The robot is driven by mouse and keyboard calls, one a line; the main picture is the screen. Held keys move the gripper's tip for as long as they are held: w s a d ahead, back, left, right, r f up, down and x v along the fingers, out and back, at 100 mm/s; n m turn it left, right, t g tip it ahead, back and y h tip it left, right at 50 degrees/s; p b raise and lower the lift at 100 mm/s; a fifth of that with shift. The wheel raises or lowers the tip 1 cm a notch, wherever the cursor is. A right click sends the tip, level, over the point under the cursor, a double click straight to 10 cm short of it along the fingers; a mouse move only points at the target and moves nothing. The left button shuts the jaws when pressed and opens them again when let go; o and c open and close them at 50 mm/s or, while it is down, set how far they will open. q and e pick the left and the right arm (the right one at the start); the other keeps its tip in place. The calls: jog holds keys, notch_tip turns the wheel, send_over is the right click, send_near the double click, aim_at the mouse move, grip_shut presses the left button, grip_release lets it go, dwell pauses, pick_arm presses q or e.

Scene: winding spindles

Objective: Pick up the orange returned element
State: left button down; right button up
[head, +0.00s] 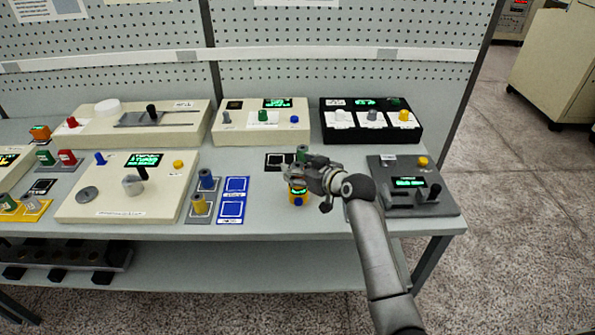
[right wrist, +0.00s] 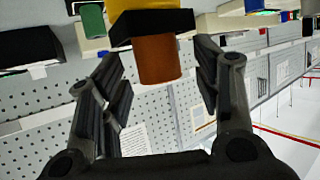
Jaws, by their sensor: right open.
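An orange cylinder (right wrist: 158,60) shows in the right wrist view, attached to a black block (right wrist: 150,27) with a yellow part (right wrist: 155,4) beyond it. My right gripper (right wrist: 158,88) is open, with one finger on each side of the cylinder and visible gaps to both. The gripper partly hides that piece, and the orange part is hard to make out there. My left gripper is not in view.
A grey console (head: 418,196) stands just right of my right arm. Blue-framed pads (head: 233,198) and a cream console (head: 120,195) lie left. A green-topped piece (head: 302,153) is close behind the gripper. A black panel (head: 371,121) stands at the back.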

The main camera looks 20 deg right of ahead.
jog(key=c, duration=1.1)
jog(key=shift+r, duration=0.1)
